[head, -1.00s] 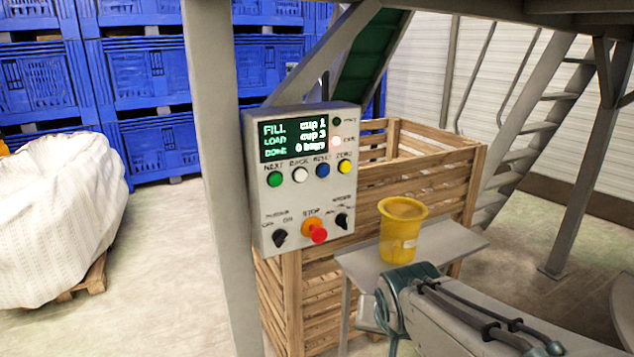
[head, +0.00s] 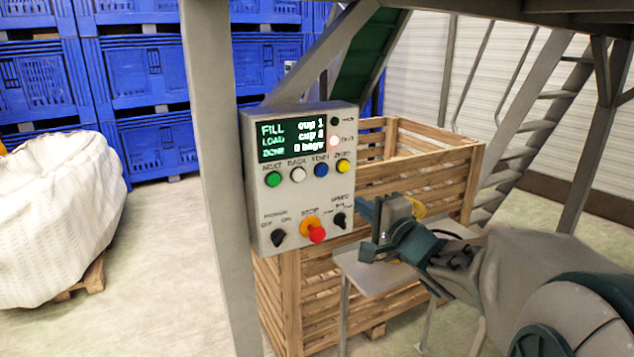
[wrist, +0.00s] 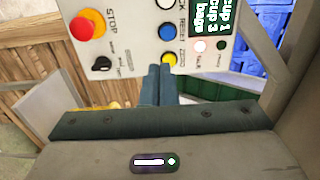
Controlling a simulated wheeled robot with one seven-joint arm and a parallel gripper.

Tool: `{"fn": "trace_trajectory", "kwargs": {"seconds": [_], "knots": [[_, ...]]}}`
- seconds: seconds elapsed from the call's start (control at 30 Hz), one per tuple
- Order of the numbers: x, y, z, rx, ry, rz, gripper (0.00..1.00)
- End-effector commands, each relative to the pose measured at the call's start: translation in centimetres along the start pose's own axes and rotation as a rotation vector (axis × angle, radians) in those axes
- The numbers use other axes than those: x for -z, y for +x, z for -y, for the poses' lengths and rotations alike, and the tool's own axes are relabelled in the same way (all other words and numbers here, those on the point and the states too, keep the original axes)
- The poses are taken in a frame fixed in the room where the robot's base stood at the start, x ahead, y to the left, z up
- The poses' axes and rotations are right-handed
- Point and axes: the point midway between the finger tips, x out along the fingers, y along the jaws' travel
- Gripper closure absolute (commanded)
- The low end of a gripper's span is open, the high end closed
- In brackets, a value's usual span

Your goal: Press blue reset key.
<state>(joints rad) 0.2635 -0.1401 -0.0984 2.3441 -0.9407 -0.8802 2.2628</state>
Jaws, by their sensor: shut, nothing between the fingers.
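The blue reset key (head: 321,170) is a round button on the grey control box (head: 262,205), between the white BACK button and the yellow ZERO button. It also shows in the wrist view (wrist: 166,33), labelled RESET. My gripper (head: 362,208) is to the right of the box's lower right side in the head view, apart from the blue key. In the wrist view my gripper (wrist: 160,70) has its fingers together and empty, with the tips by the yellow button (wrist: 169,59). I cannot tell whether they touch the box.
A red STOP button (head: 317,235) and dark rotary switches are low on the box. A post (head: 215,200) stands at the box's left. A small shelf (head: 375,280) with a mostly hidden yellow cup and a wooden crate (head: 450,185) are beside and behind my arm.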

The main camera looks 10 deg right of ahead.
Motion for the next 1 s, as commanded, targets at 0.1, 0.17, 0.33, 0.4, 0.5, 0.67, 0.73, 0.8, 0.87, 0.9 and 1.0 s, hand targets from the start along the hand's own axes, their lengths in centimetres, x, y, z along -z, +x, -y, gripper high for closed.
{"fn": "trace_trajectory", "kwargs": {"seconds": [0.1,0.17,0.33,0.4,0.5,0.67,0.73,0.8,0.87,0.9,1.0], "knots": [[-0.1,0.0,0.1,0.004,0.009,0.006,1.0],[-0.1,0.0,0.1,0.004,0.008,0.005,1.0],[0.0,0.1,0.1,0.003,0.007,0.004,1.0],[0.0,0.3,0.0,0.003,0.007,0.004,1.0],[0.0,1.3,0.0,0.002,0.007,0.003,1.0],[0.0,4.2,0.0,0.001,0.008,0.005,1.0],[-0.1,5.7,0.0,0.001,0.007,0.006,1.0],[-0.1,7.2,0.0,0.001,0.008,0.006,1.0],[-0.1,8.4,0.0,0.001,0.007,0.005,1.0],[-0.1,9.2,0.1,0.002,0.007,0.005,1.0],[-0.1,11.0,0.1,0.002,0.007,0.005,1.0]]}}
